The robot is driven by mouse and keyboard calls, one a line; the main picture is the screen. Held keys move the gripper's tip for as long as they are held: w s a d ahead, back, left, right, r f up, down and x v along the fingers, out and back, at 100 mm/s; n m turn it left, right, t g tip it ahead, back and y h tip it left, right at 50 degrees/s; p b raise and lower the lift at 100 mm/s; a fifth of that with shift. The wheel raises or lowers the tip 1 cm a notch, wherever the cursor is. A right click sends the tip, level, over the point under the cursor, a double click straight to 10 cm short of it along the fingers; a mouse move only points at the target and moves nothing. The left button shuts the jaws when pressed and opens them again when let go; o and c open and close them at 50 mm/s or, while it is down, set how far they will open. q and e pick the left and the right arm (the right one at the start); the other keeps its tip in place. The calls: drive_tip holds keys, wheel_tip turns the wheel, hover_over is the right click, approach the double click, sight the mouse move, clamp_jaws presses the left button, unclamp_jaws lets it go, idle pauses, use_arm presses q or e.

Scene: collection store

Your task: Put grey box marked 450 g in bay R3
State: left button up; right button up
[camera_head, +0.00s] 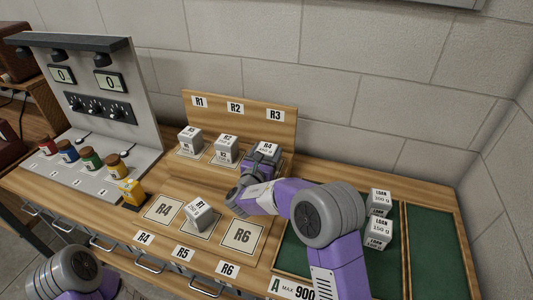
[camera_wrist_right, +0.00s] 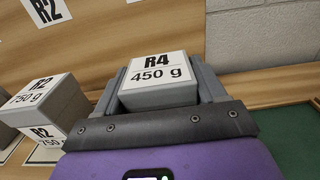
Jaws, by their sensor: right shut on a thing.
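The grey box marked R4, 450 g (camera_head: 266,149) is at bay R3, in front of the R3 label (camera_head: 275,115). It also shows in the right wrist view (camera_wrist_right: 158,80), between the two jaws. My right gripper (camera_wrist_right: 160,88) is shut on it, reaching in from the front right in the head view (camera_head: 262,163). The bay's floor is mostly hidden by the gripper and box, so I cannot tell whether the box touches it. My left gripper is out of view; only part of my left arm shows at lower left.
Grey boxes stand in bay R1 (camera_head: 190,139) and bay R2 (camera_head: 227,149), the latter close left of my gripper. Another grey box (camera_head: 199,214) stands on the R5 pad. Pads R4 (camera_head: 163,209) and R6 (camera_head: 242,237) are bare. Stacked LOAN boxes (camera_head: 380,198) stand on green at right.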

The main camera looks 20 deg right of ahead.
drive_tip(key=o, duration=1.4)
drive_tip(key=shift+s+a+r+p, duration=0.1)
drive_tip(key=shift+s+r+p, duration=0.05)
drive_tip(key=shift+p, duration=0.15)
drive_tip(key=p+v, duration=0.1)
drive_tip(key=v, duration=1)
drive_tip(key=shift+s+a, duration=0.2)
drive_tip(key=shift+s, duration=0.05)
